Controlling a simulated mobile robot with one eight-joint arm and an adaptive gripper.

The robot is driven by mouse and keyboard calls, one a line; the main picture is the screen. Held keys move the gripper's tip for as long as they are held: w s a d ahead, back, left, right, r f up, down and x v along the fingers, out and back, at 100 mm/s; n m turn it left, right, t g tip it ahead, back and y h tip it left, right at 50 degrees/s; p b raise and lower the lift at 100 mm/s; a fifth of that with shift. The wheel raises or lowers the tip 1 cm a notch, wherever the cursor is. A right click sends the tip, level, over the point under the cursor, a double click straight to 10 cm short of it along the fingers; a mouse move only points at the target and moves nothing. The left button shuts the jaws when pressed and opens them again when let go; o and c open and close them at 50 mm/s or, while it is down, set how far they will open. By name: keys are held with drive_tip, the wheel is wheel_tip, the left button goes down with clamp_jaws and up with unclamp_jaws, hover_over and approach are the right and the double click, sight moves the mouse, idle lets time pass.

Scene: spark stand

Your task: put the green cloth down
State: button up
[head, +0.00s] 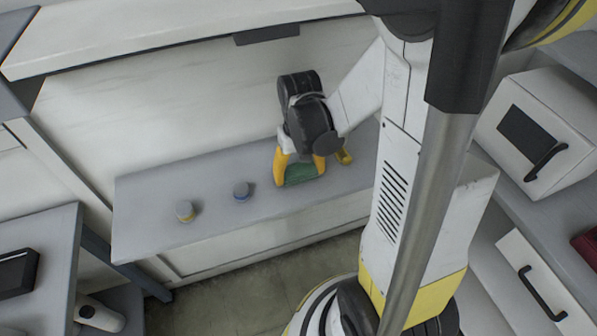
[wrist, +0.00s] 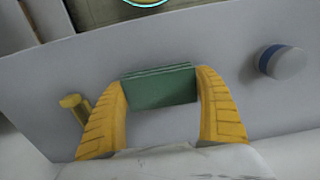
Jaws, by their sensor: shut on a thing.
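The green cloth (head: 300,174) is a small folded stack between the yellow fingers of my gripper (head: 299,172), low over the grey shelf (head: 150,205). In the wrist view the cloth (wrist: 160,87) spans the gap between both fingertips of my gripper (wrist: 162,88), which touch its two ends. My gripper is shut on it. I cannot tell whether the cloth touches the shelf surface.
Two small round jars, one with a blue band (head: 241,191) and one with a yellowish band (head: 185,211), stand left of my gripper. A yellow object (head: 344,157) is close on its right. The shelf's left end is clear.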

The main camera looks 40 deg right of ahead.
sight(299, 169)
drive_tip(key=o, duration=1.4)
drive_tip(key=shift+w+f, duration=0.1)
drive_tip(key=shift+c, duration=0.2)
drive_tip(key=shift+r+p, duration=2.1)
drive_tip(key=shift+r, duration=1.85)
drive_tip(key=shift+f, duration=0.1)
